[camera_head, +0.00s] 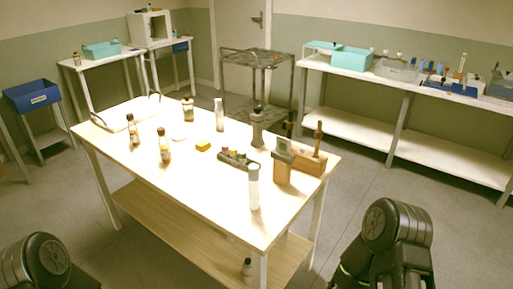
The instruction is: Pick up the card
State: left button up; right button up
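I cannot make out a clear card at this size. On the white table (217,185), a small yellow block-like item (203,145) lies flat near the middle. A pale flat item (180,138) lies just left of it and is hard to identify. A wooden stand (283,173) with a grey-green upper part is at the right side of the table. Dark parts of my arms show at the bottom left and bottom right, away from the tabletop. Neither gripper's fingers are visible.
Amber bottles (164,147) stand on the left half. A white-topped bottle (254,188) stands near the front right edge. The front left tabletop is clear. A dark cart (257,62) stands behind.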

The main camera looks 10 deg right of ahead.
aim_at(283, 145)
jog(key=i+l+u, duration=0.1)
jog(key=l+u, duration=0.2)
jog(key=i+l+u, duration=0.1)
jog(key=l+u, duration=0.75)
jog(key=l, duration=0.9)
jog(key=l+u, duration=0.15)
jog(key=l, duration=0.9)
jog(key=l+u, duration=0.2)
jog(key=l, duration=1.4)
jog(key=k+l, duration=0.15)
jog(key=l, duration=0.9)
jog(key=k, duration=0.05)
